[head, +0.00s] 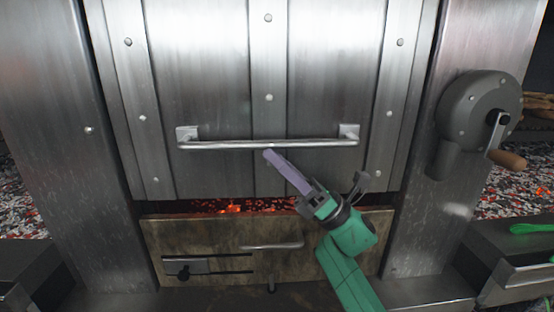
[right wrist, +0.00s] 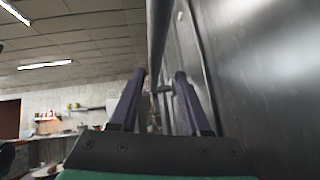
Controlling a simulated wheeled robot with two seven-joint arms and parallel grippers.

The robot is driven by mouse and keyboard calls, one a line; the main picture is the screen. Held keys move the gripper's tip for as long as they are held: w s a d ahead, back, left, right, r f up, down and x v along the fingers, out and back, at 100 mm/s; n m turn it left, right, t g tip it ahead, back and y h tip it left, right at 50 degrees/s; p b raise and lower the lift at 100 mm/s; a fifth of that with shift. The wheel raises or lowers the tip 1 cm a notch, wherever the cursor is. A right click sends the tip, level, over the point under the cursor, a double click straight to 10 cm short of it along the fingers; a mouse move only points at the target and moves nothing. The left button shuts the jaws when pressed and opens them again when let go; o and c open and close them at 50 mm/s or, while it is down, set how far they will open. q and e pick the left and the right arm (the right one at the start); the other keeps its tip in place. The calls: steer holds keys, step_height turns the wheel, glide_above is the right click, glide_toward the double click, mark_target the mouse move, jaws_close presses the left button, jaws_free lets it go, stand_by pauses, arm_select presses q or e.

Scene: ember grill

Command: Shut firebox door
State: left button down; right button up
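A large steel door (head: 215,90) with riveted straps hangs in the middle of the head view, and I take it as the firebox door. A strip of glowing embers (head: 232,209) shows in the gap under its lower edge. Its horizontal bar handle (head: 225,145) crosses its lower part. My right gripper (head: 272,155), with purple fingers and a green arm, is at the middle of this handle. In the right wrist view its fingers (right wrist: 158,100) are wide apart, with the bar handle (right wrist: 159,40) running between them; contact cannot be told. My left gripper is not in view.
A brownish lower panel (head: 205,235) with its own small handle (head: 272,246) and a slide vent is below the gap. A crank wheel (head: 480,110) sits on the right steel post (head: 420,200). Ember beds lie outside both posts.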

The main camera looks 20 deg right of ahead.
steer(key=shift+s+d, duration=0.1)
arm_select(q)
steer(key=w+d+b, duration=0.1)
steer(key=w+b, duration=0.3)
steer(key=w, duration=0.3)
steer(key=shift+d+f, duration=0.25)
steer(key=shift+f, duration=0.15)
arm_select(e)
steer(key=v, duration=1.4)
steer(key=shift+d+f, duration=0.15)
steer(key=shift+f, duration=0.05)
